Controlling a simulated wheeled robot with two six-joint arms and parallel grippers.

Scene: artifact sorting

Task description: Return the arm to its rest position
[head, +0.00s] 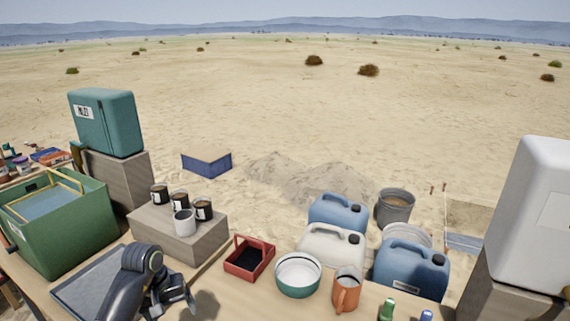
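My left arm comes in at the bottom left, and its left gripper (182,296) hangs low over the table, between a grey tray (85,273) and the red box. The gripper is small and partly dark, so I cannot tell whether its fingers are apart. I see nothing clearly held in it. My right gripper is not in view.
A wooden block (178,240) with several small cups stands behind the gripper. A red box (248,260), a green-white bowl (298,276) and an orange mug (346,292) stand to its right. A green crate (75,235) stands left. Jerrycans (411,270) stand farther right.

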